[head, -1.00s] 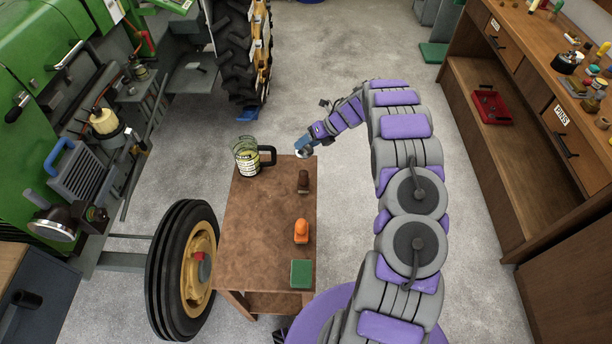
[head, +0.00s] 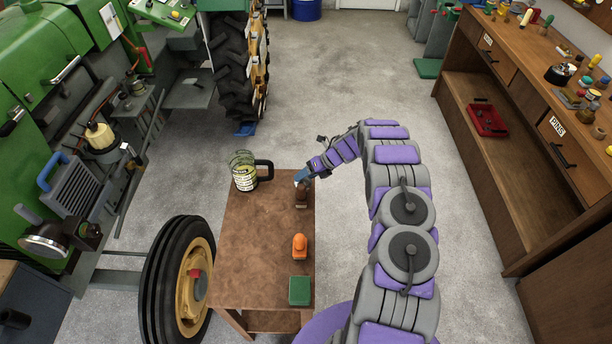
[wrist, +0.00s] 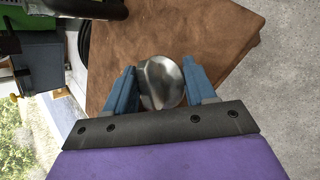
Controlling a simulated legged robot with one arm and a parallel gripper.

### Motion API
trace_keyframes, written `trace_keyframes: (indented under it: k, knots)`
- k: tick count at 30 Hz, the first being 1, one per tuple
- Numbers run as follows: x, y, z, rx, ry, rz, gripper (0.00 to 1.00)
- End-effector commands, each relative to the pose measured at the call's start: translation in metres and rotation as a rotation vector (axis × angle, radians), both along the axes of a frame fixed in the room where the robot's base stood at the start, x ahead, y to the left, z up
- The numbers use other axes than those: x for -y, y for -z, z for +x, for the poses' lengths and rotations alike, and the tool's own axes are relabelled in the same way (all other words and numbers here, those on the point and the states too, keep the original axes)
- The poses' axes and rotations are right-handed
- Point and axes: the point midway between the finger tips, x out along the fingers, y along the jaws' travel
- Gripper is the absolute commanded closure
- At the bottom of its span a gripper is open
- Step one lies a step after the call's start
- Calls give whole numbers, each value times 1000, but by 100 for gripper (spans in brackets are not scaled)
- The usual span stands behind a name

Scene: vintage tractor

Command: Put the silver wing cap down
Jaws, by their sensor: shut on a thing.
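The silver wing cap (wrist: 161,82) is a round, shiny metal piece with a raised wing across it. In the wrist view it sits between the two blue fingers of my gripper (wrist: 160,88), which is shut on it. In the head view my gripper (head: 301,178) is over the far right part of the brown table (head: 250,230), right at the top of a small dark brown object (head: 301,195). The cap is barely visible there, and I cannot tell whether it touches anything below.
A clear jug with a black handle (head: 245,175) stands at the table's far left. An orange object (head: 299,246) and a green block (head: 299,291) stand along the right edge. The table's middle left is bare. A tractor wheel (head: 180,280) is close on the left.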

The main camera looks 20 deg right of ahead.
Motion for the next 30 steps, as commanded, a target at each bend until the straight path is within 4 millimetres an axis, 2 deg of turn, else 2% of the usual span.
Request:
trace_keyframes:
  k: [15, 16, 24, 30]
  knots:
    - [-1, 13, 0, -1, 0, -1, 100]
    - [-1, 12, 0, -1, 0, -1, 43]
    - [0, 12, 0, -1, 0, -1, 19]
    - [0, 12, 0, -1, 0, 0, 19]
